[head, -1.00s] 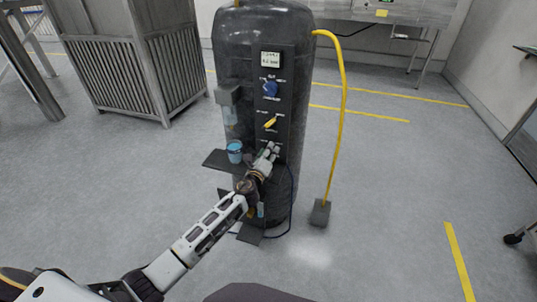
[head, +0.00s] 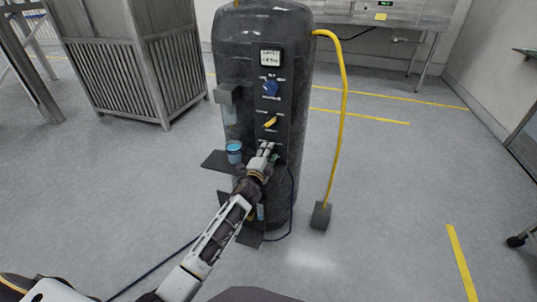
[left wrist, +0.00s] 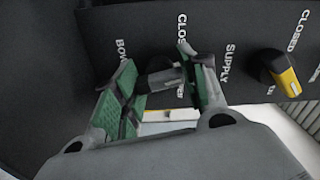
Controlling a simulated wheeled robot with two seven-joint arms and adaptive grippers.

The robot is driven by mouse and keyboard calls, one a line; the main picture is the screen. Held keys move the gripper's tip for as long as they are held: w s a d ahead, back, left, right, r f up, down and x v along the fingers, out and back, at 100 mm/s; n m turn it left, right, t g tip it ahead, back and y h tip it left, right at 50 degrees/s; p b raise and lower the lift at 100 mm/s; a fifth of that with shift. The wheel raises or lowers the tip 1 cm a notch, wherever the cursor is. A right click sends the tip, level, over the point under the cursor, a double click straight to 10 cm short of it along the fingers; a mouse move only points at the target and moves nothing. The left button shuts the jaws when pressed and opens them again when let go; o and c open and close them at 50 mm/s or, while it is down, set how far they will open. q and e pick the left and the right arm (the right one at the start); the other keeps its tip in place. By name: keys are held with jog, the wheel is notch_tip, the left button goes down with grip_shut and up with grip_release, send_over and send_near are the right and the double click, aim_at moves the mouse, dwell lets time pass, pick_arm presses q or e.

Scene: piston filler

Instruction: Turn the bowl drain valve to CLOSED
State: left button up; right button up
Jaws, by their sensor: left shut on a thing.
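The bowl drain valve (left wrist: 160,78) shows in the left wrist view as a grey and dark handle on the dark panel, beside labels reading "BOW…" and "CLOSED". My left gripper (left wrist: 158,82) has its green-padded fingers on either side of this handle and is shut on it. In the head view my left gripper (head: 267,147) is at the lower part of the panel and hides most of the valve. The handle's exact pointing direction is hard to tell. My right gripper is not in view.
The yellow supply valve handle (head: 270,122) is just above my gripper, with a blue knob (head: 270,88) higher up. A blue cup (head: 234,151) stands on a dark shelf (head: 214,160) close to the left. A yellow hose (head: 341,120) hangs at the tank's right.

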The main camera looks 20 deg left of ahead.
pick_arm(q)
jog(key=shift+n, duration=1)
jog(key=shift+n+p, duration=0.4)
jog(key=shift+n, duration=0.8)
jog(key=shift+n+p, duration=0.3)
jog(key=shift+n, duration=0.7)
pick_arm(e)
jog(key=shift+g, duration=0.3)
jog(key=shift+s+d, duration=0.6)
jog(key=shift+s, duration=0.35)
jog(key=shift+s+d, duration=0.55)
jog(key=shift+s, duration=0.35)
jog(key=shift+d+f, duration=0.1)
pick_arm(q)
jog(key=shift+f, duration=0.1)
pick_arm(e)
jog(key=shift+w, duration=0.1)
pick_arm(q)
jog(key=o, duration=0.9)
jog(key=shift+o, duration=0.7)
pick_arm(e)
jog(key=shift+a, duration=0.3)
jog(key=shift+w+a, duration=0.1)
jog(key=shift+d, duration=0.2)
